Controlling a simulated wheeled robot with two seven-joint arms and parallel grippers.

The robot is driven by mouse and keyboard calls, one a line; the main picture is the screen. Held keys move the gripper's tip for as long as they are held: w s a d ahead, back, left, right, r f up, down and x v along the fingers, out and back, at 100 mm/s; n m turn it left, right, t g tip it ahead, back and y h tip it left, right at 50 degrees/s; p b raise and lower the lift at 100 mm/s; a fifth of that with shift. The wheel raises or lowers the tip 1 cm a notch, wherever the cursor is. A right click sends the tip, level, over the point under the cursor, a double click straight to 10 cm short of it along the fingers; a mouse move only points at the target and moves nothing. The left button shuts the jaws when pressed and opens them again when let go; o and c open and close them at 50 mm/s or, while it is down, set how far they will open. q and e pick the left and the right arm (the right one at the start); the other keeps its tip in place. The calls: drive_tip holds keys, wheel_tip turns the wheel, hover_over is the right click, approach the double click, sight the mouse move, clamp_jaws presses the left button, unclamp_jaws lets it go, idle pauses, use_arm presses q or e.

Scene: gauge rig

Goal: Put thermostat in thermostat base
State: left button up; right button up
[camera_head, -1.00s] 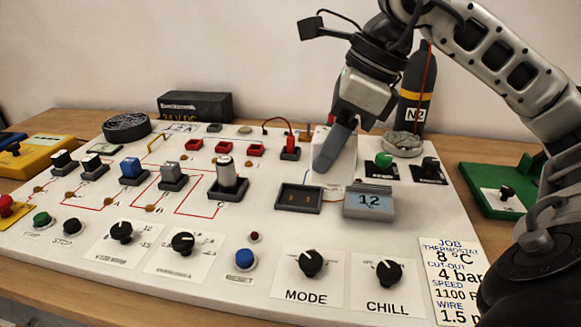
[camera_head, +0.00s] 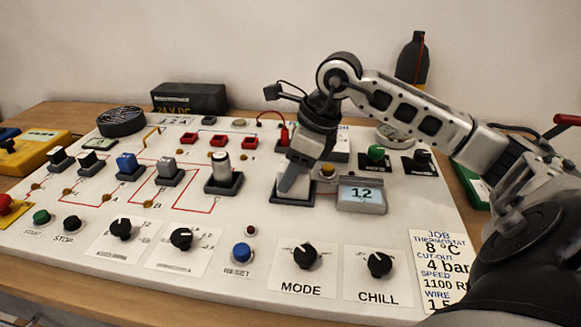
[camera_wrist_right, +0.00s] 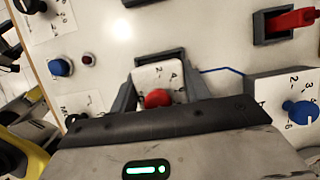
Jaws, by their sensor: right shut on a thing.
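The thermostat is a small white block with a red knob and dial numbers (camera_wrist_right: 157,76) in the right wrist view. My right gripper (camera_head: 290,186) is shut on it, one finger on each side. The thermostat base is a dark rectangular holder (camera_head: 293,199) on the white panel, left of the display; its dark rim (camera_wrist_right: 160,56) frames the block in the wrist view. The thermostat is at the base, but I cannot tell whether it is fully seated. In the head view my gripper hides most of it. My left gripper is not in view.
A grey display reading 12 (camera_head: 361,194) stands close right of the base. A white dial block with a blue knob (camera_wrist_right: 298,112) is behind it. The MODE knob (camera_head: 304,256) and CHILL knob (camera_head: 380,264) are in front. A red plug (camera_head: 284,137) stands behind.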

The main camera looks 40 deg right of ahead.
drive_tip(key=shift+f, duration=0.1)
drive_tip(key=o, duration=1.1)
drive_tip(key=shift+d+r, duration=0.1)
drive_tip(key=shift+r, duration=0.4)
drive_tip(key=v, duration=1.1)
drive_tip(key=shift+s+r+p, duration=0.15)
drive_tip(key=shift+s+p, duration=0.05)
drive_tip(key=shift+p, duration=0.15)
